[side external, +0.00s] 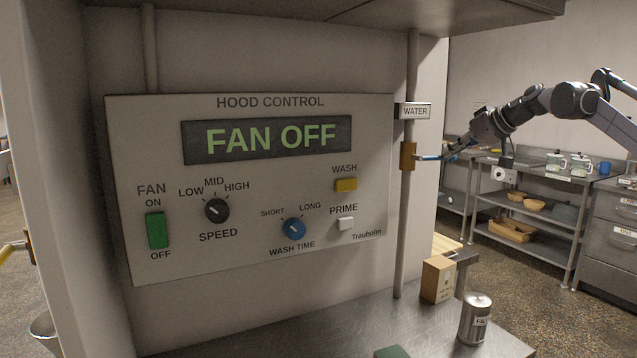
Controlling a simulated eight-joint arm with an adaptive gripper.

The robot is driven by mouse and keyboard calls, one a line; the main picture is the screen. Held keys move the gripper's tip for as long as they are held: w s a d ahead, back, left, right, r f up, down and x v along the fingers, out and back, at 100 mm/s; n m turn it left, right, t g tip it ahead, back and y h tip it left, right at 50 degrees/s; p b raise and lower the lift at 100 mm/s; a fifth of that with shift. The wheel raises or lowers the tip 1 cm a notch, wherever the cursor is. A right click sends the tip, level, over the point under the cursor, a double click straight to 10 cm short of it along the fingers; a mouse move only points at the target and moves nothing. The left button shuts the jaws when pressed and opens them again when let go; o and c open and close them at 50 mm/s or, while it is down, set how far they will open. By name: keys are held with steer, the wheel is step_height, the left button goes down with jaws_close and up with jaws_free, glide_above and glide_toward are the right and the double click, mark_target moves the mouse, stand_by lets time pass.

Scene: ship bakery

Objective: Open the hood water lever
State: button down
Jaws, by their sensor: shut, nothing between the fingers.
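The hood water lever (429,158) is a slim blue handle on a brass-coloured valve (408,156). The valve sits on a vertical pipe (406,215), below a white WATER tag (414,111). The handle sticks out roughly level to the right, across the line of the pipe. My gripper (451,154) is shut and empty, at the outer right end of the handle. It looks very close to the handle tip; I cannot tell whether they touch.
The hood control panel (156,125) left of the pipe reads FAN OFF. A steel counter (330,322) lies below, with a cardboard box (437,279) and a metal canister (474,319). Steel shelves (540,247) with mugs and bowls stand behind. Air right of the pipe is mostly open.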

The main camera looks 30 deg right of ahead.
steer(key=a+f+m+t+y, duration=0.2)
steer(key=a+f+m+y, duration=0.2)
steer(key=f+m+y, duration=0.4)
steer(key=shift+a+f+m+t, duration=0.15)
steer(key=shift+f+m+t, duration=0.3)
steer(key=shift+f, duration=0.3)
stand_by(0.4)
stand_by(0.4)
steer(key=w+d+r+v, duration=0.1)
steer(key=d+v, duration=0.1)
steer(key=v, duration=1)
steer(key=shift+d, duration=0.4)
